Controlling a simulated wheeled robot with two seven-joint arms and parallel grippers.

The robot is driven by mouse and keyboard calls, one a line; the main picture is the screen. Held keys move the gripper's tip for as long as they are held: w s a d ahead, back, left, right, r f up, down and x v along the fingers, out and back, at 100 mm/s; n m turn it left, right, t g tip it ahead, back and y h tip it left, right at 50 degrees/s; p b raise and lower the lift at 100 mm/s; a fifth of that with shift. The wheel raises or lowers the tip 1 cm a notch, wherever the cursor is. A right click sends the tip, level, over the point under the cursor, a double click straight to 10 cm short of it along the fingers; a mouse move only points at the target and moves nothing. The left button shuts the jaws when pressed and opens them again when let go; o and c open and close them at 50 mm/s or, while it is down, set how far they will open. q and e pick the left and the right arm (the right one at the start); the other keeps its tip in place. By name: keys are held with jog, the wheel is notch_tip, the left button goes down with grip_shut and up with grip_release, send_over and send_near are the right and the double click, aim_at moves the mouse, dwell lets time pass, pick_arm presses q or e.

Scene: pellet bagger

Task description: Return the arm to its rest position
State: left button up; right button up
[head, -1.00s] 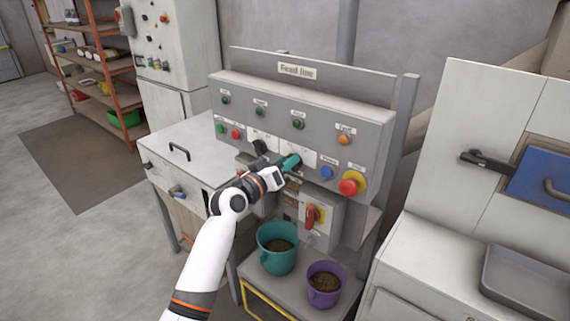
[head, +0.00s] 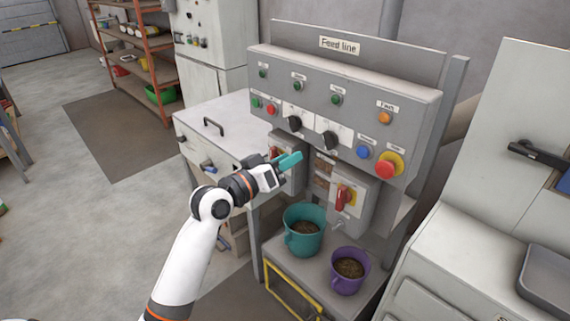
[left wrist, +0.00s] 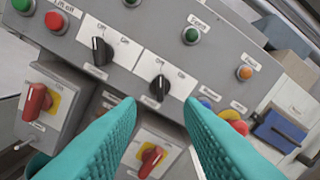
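My left gripper (head: 290,161) has teal fingers and hangs in front of the feed line panel (head: 412,150), below the black knobs and apart from them. In the left wrist view the two fingers (left wrist: 160,102) stand apart with nothing held between them. The left black knob (head: 293,123) and right black knob (head: 328,139) show clear of the gripper; the right one also shows beyond the fingertips in the left wrist view (left wrist: 158,88). My left arm is still stretched forward. My right gripper is not in view.
A red rotary handle (head: 343,197) sits low on the panel; another is partly behind my gripper. A teal bucket (head: 303,240) and a purple bucket (head: 349,280) with brown pellets stand below. A red emergency button (head: 386,169) sits at right. Open floor (head: 60,240) lies left.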

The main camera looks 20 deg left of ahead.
pick_arm(q)
jog(key=shift+s, duration=0.1)
dwell(0.4)
notch_tip(320, 180, down, 20)
jog(key=w+a+n+g+y, duration=0.1)
jog(key=a+g+y, duration=0.1)
jog(key=g+y, duration=0.1)
jog(key=s+f+g+y, duration=0.15)
jog(key=s+f, duration=0.35)
jog(key=f, duration=0.7)
jog(key=s+f+g+y, duration=0.1)
jog(key=s+f+g, duration=0.3)
jog(key=f, duration=0.8)
jog(key=s+d+f+m+g, duration=0.2)
jog(key=s+f+m+g, duration=0.15)
jog(key=s+f, duration=1.5)
jog(key=s+f+m+g, duration=0.1)
jog(key=s+f+g, duration=0.1)
jog(key=s, duration=0.9)
jog(key=s+d+f+m+g, duration=0.1)
jog(key=s+f+g, duration=0.1)
jog(key=s, duration=0.9)
jog(key=shift+s+f+y, duration=0.35)
jog(key=shift+s+f, duration=0.05)
jog(key=shift+f, duration=0.3)
